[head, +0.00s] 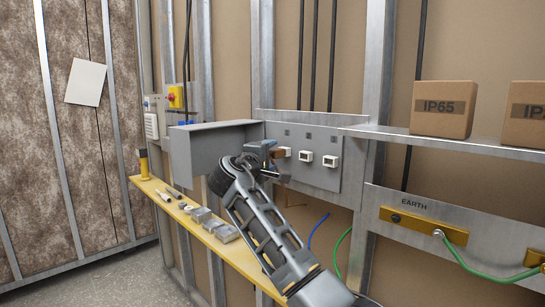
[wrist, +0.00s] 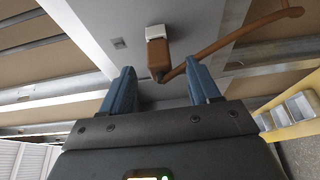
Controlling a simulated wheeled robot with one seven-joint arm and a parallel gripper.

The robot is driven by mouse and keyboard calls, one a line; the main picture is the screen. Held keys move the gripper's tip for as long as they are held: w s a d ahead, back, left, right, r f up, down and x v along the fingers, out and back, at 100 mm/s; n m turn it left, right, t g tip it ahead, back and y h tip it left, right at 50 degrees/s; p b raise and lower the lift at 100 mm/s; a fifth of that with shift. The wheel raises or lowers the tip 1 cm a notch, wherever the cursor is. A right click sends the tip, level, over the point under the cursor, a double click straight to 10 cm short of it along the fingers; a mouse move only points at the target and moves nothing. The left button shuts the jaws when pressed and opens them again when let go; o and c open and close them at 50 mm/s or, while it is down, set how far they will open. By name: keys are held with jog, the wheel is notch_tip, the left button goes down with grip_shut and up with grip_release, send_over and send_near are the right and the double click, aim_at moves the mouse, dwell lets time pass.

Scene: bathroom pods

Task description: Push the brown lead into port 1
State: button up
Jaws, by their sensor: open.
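The brown lead (wrist: 160,52) has a block-shaped brown end right against a white port (wrist: 155,32) on the grey panel. How deep it sits cannot be told. Its cable curves off to the right in the wrist view. In the head view the brown end (head: 278,154) shows at the leftmost of three white ports (head: 285,151). My gripper (wrist: 161,68) is open, its blue fingers apart on either side of the brown end's lower part, with visible gaps. In the head view my gripper (head: 266,152) is at the panel's left, partly hiding the lead.
A grey box (head: 195,155) juts out left of the panel. A yellow shelf (head: 185,215) below holds small grey trays and tools. Blue (head: 316,230) and green (head: 340,250) leads hang below the panel. A shelf with cardboard boxes (head: 443,108) is at right.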

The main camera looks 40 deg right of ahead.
jog(key=v, duration=0.5)
jog(key=shift+s+a+b, duration=0.15)
jog(key=shift+a+b, duration=0.15)
jog(key=shift+b, duration=0.1)
jog(key=shift+f, duration=0.1)
jog(key=s+a+f+n+t+y, duration=0.1)
jog(key=s+a+f+y, duration=0.15)
jog(key=f, duration=0.45)
jog(key=s+a+f+n+t+y, duration=0.15)
jog(key=a+f, duration=0.25)
jog(key=f, duration=0.4)
jog(key=s+a+f+t+y, duration=0.2)
jog(key=a+f+y, duration=0.15)
jog(key=f, duration=0.35)
jog(key=s+a+f+y, duration=0.4)
jog(key=s+a+f, duration=0.6)
jog(key=s+f, duration=0.3)
jog(key=s+a+m+t+y, duration=0.1)
jog(key=s+a+m+y, duration=0.15)
jog(key=s, duration=0.75)
jog(key=s+a+m+t+y, duration=0.1)
jog(key=s+a, duration=0.2)
jog(key=s, duration=0.8)
jog(key=s+d+r+m+y, duration=0.1)
jog(key=s+r+m, duration=0.3)
jog(key=s+r, duration=0.6)
jog(key=s, duration=0.4)
jog(key=shift+s+r+t, duration=0.3)
jog(key=shift+s+t, duration=0.05)
